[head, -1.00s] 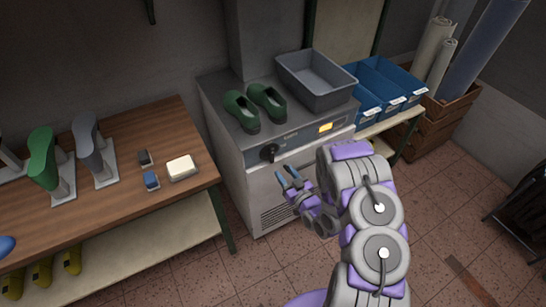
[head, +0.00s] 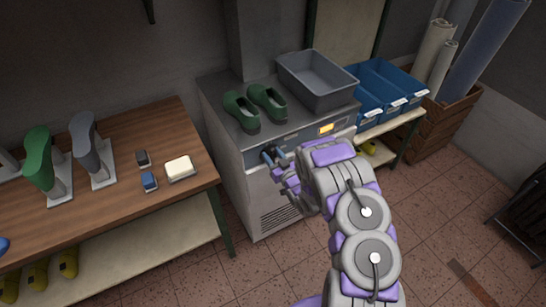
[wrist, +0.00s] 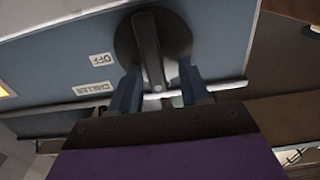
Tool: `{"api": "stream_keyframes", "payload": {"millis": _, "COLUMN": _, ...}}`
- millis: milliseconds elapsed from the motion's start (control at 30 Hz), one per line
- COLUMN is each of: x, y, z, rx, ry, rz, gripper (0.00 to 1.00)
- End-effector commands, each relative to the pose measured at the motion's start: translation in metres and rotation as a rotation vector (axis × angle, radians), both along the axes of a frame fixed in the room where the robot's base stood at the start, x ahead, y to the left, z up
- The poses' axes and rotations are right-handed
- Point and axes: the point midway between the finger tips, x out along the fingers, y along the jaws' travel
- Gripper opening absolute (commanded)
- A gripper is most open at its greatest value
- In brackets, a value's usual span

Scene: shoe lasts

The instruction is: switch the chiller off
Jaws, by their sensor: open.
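The chiller (head: 262,195) is a grey cabinet with a blue-grey front panel and a lit yellow display (head: 326,128). Its black round knob (wrist: 178,35) with a raised bar fills the top middle of the wrist view. The bar stands nearly upright there, with a pale mark at its lower end. An "OFF" label (wrist: 101,59) and a "CHILLER" label (wrist: 92,88) lie left of the knob, upside down. My gripper (wrist: 159,88) is open, its two blue fingers either side of the bar's lower end. Contact cannot be told.
Green shoes (head: 255,106) and a grey bin (head: 315,84) sit on the chiller's top. A wooden bench (head: 120,158) with shoe lasts stands left. Blue bins (head: 384,90) on a shelf stand right. The tiled floor in front is open.

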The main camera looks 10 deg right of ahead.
Motion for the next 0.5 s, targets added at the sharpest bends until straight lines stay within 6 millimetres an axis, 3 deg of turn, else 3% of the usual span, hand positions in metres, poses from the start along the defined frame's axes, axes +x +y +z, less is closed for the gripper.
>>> {"api": "stream_keyframes", "payload": {"millis": 167, "x": 0.0, "y": -0.0006, "z": 0.0001, "rx": 0.0, "ry": 0.0, "rz": -0.001, "gripper": 0.46}}
{"api": "stream_keyframes", "payload": {"millis": 500, "x": 0.0, "y": 0.0012, "z": 0.0001, "rx": -0.002, "ry": -0.001, "rz": 0.0, "gripper": 0.14}}
